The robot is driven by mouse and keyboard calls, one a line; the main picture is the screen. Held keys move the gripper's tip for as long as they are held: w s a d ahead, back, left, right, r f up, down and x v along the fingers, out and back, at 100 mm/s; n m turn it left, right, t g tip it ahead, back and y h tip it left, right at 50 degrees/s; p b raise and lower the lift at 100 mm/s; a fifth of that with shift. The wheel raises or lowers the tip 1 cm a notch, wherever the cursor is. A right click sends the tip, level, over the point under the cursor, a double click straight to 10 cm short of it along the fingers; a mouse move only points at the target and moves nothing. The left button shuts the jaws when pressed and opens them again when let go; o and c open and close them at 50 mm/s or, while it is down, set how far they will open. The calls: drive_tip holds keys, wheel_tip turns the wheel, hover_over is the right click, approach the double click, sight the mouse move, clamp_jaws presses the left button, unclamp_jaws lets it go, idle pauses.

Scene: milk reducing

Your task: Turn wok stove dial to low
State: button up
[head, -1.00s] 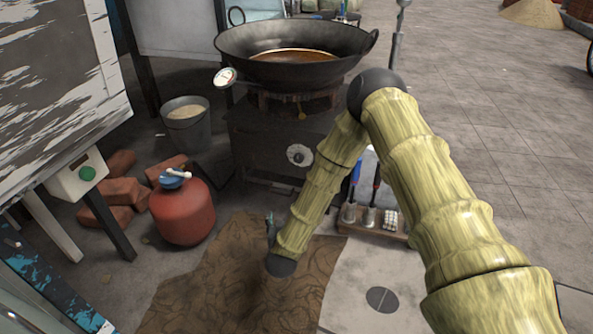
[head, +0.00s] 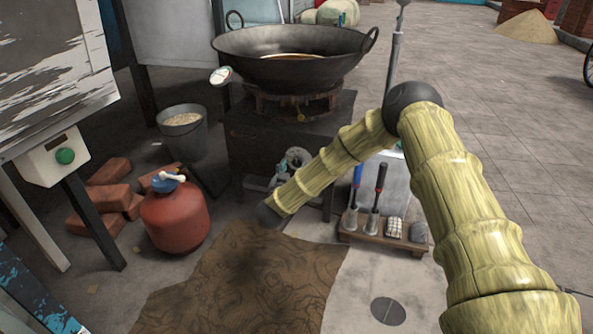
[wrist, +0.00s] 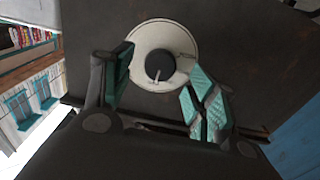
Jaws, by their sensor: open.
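The stove dial is a dark round knob (wrist: 159,65) with a small pointer, on a pale round plate (wrist: 178,36) on the dark stove front. In the head view the dial plate (head: 298,157) shows only partly, behind my gripper and forearm. My gripper (wrist: 161,90) is open, with one teal-padded finger on each side of the dial's lower part in the wrist view. No contact with the knob is visible. In the head view my gripper (head: 280,178) is close to the stove front (head: 252,150). The large black wok (head: 290,50) sits on top of the stove.
A red gas cylinder (head: 175,218), bricks (head: 107,172) and a grey bucket (head: 183,130) stand left of the stove. A wooden rack (head: 385,240) with tools is at its right. A brown mat (head: 240,285) lies in front.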

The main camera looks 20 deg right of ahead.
sight(297, 163)
drive_tip(key=shift+b+x, duration=0.65)
drive_tip(key=shift+x, duration=0.95)
drive_tip(key=c, duration=1)
drive_tip(key=shift+c, duration=0.2)
